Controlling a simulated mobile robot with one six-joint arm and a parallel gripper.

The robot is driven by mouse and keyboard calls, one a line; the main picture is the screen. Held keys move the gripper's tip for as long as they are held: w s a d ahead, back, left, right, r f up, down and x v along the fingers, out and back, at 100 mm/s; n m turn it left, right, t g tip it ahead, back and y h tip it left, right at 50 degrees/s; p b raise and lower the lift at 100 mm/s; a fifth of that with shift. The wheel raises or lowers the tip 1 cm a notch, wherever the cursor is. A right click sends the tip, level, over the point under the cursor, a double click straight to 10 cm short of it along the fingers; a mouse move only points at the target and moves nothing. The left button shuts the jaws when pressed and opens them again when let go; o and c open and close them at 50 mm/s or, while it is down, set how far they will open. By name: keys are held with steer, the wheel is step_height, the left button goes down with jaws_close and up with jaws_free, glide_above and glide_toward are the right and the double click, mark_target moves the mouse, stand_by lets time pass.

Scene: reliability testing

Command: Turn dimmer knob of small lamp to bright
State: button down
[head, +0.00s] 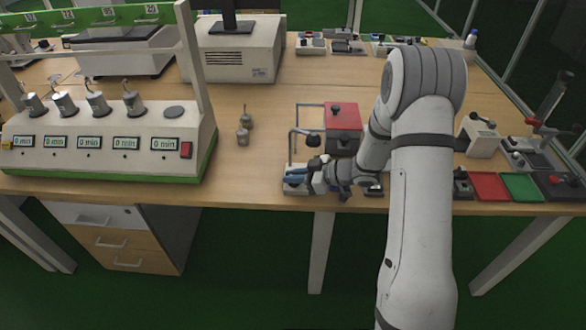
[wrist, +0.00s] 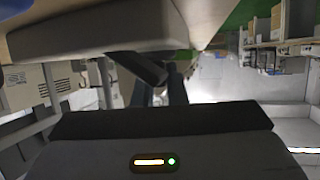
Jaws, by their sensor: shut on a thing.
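The small lamp (head: 293,146) stands near the table's front edge in the head view, with a thin post and a dark head above a pale base (head: 293,171). My gripper (head: 292,188) lies low at the front of that base, with its bluish fingers against it. In the wrist view a pale grey block, which looks like the lamp base (wrist: 95,32), fills the upper left. My gripper's dark fingers (wrist: 164,92) reach toward a dark piece, apparently the dimmer knob (wrist: 140,66), below the block. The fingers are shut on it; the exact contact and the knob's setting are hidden.
A red box (head: 343,118) stands right behind the lamp. Red and green pads (head: 490,187) lie right of my arm. The table's front edge is close below my gripper.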

steer(key=shift+n+g+y+p, duration=0.3)
steer(key=shift+n+g+p, duration=0.15)
steer(key=shift+n+g, duration=0.15)
steer(key=c, duration=1.5)
jaws_free()
steer(key=shift+o, duration=0.2)
steer(key=shift+v, duration=3.9)
steer(key=shift+w+r, duration=0.1)
steer(key=shift+r, duration=0.05)
